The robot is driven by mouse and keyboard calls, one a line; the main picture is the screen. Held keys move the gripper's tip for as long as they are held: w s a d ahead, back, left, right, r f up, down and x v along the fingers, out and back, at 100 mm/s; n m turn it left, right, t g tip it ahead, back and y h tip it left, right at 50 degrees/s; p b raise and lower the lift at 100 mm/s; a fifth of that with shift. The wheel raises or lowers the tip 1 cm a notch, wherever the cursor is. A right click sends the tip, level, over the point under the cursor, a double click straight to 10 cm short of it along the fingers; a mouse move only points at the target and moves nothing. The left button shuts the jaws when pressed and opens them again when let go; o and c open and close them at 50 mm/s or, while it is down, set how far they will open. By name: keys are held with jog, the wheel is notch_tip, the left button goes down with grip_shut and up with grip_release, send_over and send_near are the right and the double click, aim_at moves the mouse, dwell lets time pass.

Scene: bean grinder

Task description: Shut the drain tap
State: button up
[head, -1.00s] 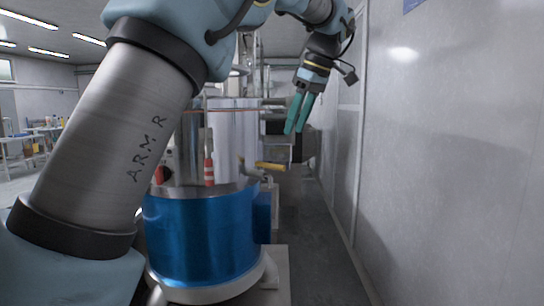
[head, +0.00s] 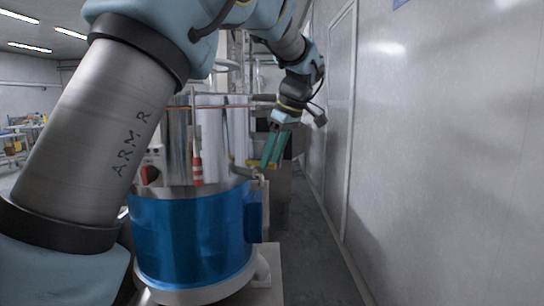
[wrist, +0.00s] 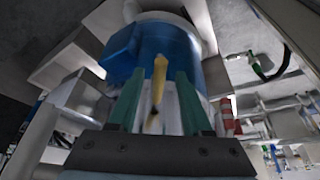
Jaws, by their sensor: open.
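The drain tap's yellow handle (head: 252,163) is at the right side of the grinder, partly hidden behind my gripper in the head view. The metal tap body (head: 258,177) shows just below it. In the wrist view the yellow handle (wrist: 158,80) appears blurred between the two green fingers, pointing along them. My gripper (head: 270,165) is open, its fingers pointing down at the handle. The fingers (wrist: 158,90) lie on either side of the handle in the wrist picture; whether they touch it I cannot tell.
The grinder has a blue base (head: 190,240) and a shiny metal drum (head: 210,130). A red-and-white striped handle (head: 197,170) and a red knob (head: 150,175) are on its front. A grey wall (head: 430,150) bounds the right, with a narrow clear floor strip (head: 310,250) beside it.

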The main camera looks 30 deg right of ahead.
grip_shut()
dwell(0.4)
dwell(1.1)
